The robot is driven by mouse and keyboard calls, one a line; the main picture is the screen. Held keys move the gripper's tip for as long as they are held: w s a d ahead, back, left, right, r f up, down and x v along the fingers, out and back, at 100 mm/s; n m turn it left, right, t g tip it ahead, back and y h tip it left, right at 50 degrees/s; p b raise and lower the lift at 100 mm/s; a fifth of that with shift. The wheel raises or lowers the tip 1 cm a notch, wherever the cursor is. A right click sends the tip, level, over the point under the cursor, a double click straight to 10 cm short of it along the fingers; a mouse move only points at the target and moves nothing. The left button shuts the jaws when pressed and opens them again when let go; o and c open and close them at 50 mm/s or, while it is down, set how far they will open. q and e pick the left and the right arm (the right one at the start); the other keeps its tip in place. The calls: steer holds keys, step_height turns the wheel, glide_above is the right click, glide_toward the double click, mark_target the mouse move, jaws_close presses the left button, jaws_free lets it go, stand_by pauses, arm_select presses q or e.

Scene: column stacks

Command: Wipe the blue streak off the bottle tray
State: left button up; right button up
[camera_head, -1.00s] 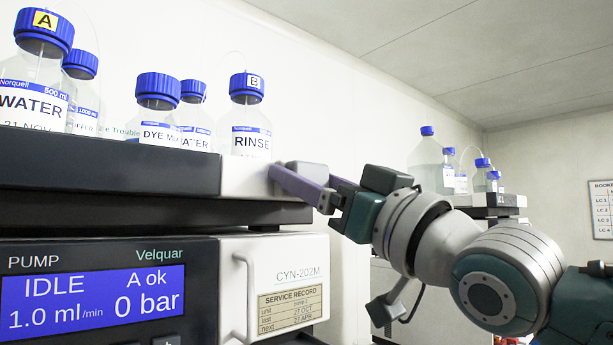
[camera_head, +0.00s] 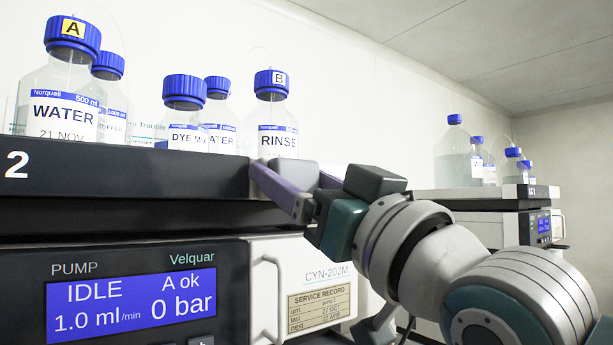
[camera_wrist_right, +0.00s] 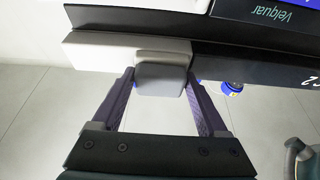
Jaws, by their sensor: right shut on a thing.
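The bottle tray (camera_head: 120,178) is a long dark tray with a pale right end, on top of the pump unit. It also shows upside down in the right wrist view (camera_wrist_right: 92,52). My right gripper (camera_head: 280,188) is at the tray's pale right end. In the right wrist view its purple fingers (camera_wrist_right: 162,88) are shut on a grey block-like pad (camera_wrist_right: 160,76), which sits against the tray's edge. The pad partly shows behind the finger in the head view (camera_head: 301,171). A tiny blue patch shows beside the pad; I cannot tell whether it is the streak. My left gripper is out of view.
Several blue-capped bottles stand on the tray, with the RINSE bottle (camera_head: 272,125) closest to my right gripper. The pump (camera_head: 130,295) with its lit display and a white handle (camera_head: 268,300) are below. Another bottle stack (camera_head: 480,190) stands further back right.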

steer(key=shift+s+d+r, duration=0.1)
steer(key=shift+d, duration=0.05)
steer(key=s+d+p, duration=0.2)
steer(key=s, duration=0.1)
steer(key=shift+s+d+p, duration=0.3)
steer(key=shift+d, duration=0.05)
steer(key=shift+s+d, duration=0.4)
steer(key=shift+s, duration=0.1)
steer(key=shift+s+d+p, duration=0.35)
steer(key=shift+s+d, duration=0.1)
steer(key=shift+s, duration=0.15)
steer(key=shift+s+d+p, duration=0.3)
steer(key=shift+s+d, duration=0.1)
steer(key=shift+s, duration=0.2)
